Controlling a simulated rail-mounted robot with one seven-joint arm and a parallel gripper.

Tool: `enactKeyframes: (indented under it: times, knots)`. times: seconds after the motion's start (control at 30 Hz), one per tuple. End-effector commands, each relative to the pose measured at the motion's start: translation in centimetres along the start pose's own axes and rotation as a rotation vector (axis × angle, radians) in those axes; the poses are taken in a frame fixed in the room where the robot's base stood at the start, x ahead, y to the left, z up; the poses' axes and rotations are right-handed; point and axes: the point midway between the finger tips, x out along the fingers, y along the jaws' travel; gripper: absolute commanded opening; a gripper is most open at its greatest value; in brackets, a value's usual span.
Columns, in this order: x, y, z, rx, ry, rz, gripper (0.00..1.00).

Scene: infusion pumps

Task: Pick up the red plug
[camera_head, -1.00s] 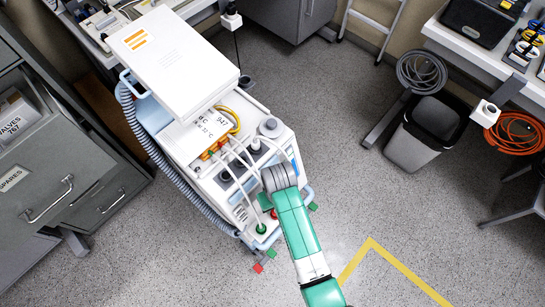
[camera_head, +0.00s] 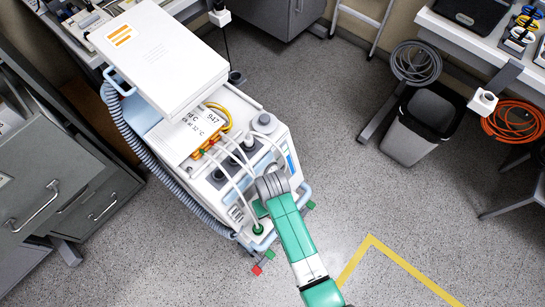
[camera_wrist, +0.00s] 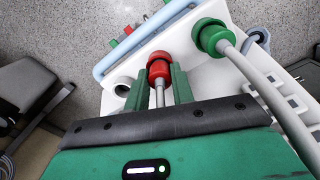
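The red plug (camera_wrist: 159,67) stands on the white top of the pump cart, near its front edge, with its grey cable running back toward my gripper. My gripper (camera_wrist: 158,74) is open, with one green finger on each side of the red plug. The gaps between plug and fingers are very small, and contact cannot be told. In the head view my gripper (camera_head: 264,208) is over the cart's front right corner and hides the red plug. A green plug (camera_wrist: 213,37) with a thick grey cable is to the right; it also shows in the head view (camera_head: 258,229).
The cart (camera_head: 283,145) carries a large white box (camera_head: 165,65) and several cables close to my arm. An empty round socket (camera_wrist: 123,86) is left of the red plug. A light blue rail (camera_wrist: 140,45) runs along the cart's edge.

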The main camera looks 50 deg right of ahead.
Motion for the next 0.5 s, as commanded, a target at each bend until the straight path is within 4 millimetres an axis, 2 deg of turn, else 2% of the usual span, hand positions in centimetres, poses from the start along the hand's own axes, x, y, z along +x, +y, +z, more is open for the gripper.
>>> enactKeyframes:
  times: [0.27, 0.37, 0.5]
  knots:
    - [-0.2, 0.0, 0.0, 0.0, 0.0, 0.0, 0.0]
    - [-0.9, 0.0, 0.0, -0.001, 0.0, 0.0, 0.0]
    - [-2.9, 0.0, -0.1, -0.001, 0.002, 0.0, 0.0]
